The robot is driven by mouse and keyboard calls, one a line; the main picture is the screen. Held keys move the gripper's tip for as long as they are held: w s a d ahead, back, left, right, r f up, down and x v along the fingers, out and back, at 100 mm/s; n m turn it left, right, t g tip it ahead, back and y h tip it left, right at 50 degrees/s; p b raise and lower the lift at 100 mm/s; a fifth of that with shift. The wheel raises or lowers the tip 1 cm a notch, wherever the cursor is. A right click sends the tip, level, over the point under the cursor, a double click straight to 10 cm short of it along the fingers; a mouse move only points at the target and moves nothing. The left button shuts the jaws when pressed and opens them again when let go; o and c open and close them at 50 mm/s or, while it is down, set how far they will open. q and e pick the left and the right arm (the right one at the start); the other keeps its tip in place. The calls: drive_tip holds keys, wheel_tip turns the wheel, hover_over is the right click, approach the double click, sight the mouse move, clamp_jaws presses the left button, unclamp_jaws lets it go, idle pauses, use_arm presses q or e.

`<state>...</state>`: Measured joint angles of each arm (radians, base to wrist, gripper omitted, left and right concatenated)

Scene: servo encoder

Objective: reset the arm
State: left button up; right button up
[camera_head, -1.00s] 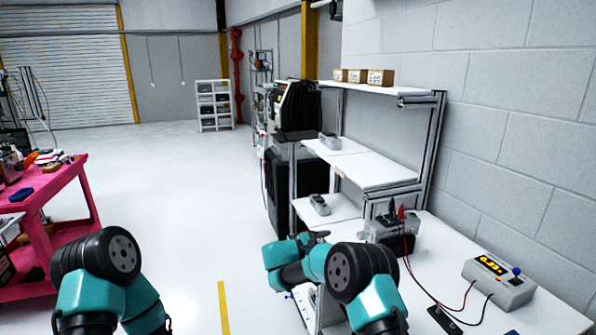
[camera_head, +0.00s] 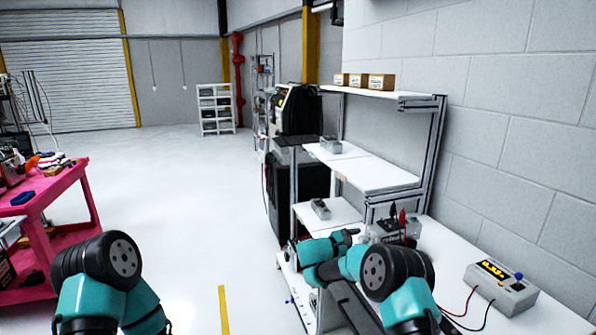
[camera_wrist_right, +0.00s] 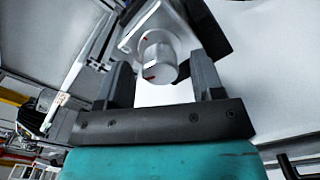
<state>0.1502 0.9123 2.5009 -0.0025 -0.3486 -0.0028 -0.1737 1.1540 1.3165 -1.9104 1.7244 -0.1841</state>
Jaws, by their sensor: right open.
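My right gripper (camera_wrist_right: 162,72) is open in the right wrist view, with its two dark fingers apart. A silver round-ended metal part (camera_wrist_right: 158,58) with small red marks shows between and beyond the fingers; I cannot tell whether they touch it. In the head view my right arm reaches over the workbench (camera_head: 445,258) beside the grey device with dark and red clips (camera_head: 402,228), and the jaws are too small to read there. My left arm shows at the lower left, but its gripper is out of view.
A grey meter box (camera_head: 502,290) with a lit yellow display and red and black leads sits on the bench at right. Tiered white shelves (camera_head: 375,172) stand behind my right arm. A pink cart (camera_head: 50,205) is at left. Open floor lies between.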

drive_tip(key=v, duration=1.6)
drive_tip(key=x, duration=1.7)
drive_tip(key=shift+d, duration=0.1)
drive_tip(key=m, duration=0.3)
drive_tip(key=shift+m, duration=2.2)
idle(0.4)
